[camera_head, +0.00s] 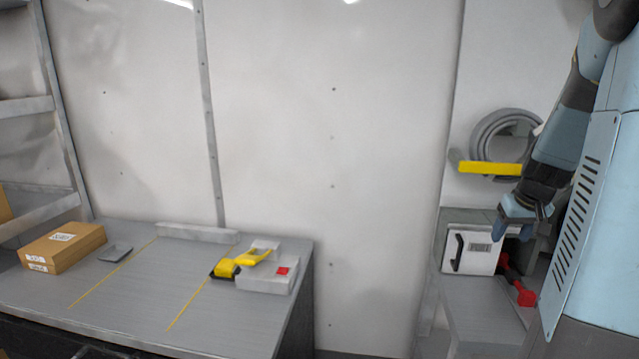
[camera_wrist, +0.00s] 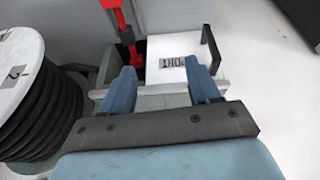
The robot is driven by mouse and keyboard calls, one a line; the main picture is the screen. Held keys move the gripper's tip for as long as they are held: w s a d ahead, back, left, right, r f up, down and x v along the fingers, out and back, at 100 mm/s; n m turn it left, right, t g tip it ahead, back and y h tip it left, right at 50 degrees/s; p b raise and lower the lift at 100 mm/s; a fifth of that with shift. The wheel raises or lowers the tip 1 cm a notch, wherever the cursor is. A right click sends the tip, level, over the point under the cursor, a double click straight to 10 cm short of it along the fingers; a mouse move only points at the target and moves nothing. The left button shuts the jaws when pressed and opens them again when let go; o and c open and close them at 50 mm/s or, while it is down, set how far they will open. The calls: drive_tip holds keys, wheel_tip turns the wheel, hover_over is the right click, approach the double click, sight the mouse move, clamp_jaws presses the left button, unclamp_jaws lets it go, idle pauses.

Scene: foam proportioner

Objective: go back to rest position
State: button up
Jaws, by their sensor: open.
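My gripper (camera_wrist: 162,88) is open in the wrist view, its two blue fingers apart with nothing held between them. Beyond the fingertips is a white box (camera_wrist: 177,58) with a dark handle and a printed label. In the head view my gripper (camera_head: 521,222) hangs at the right, in front of the bench with the same white box (camera_head: 470,262). A red-handled part (camera_head: 523,292) is beside that box, partly hidden behind my arm. It also shows in the wrist view (camera_wrist: 118,22), above the left finger.
A hose reel (camera_wrist: 35,95) stands close on the left in the wrist view. A left table (camera_head: 140,300) holds a cardboard box (camera_head: 62,248), a small tray (camera_head: 116,253) and a yellow tool (camera_head: 240,263).

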drive_tip(key=s+a+r, duration=0.3)
drive_tip(key=a+r, duration=0.2)
drive_tip(key=a, duration=0.6)
drive_tip(key=s+a+r+n, duration=0.1)
drive_tip(key=s+a+r, duration=0.1)
drive_tip(key=s+a, duration=0.5)
drive_tip(key=s+a+r+t+y, duration=0.1)
drive_tip(key=s+a+r, duration=0.2)
drive_tip(key=s+a, duration=0.4)
drive_tip(key=shift+s+a+r+n+t, duration=0.3)
drive_tip(key=shift+s+a+n, duration=0.1)
drive_tip(key=shift+s, duration=0.35)
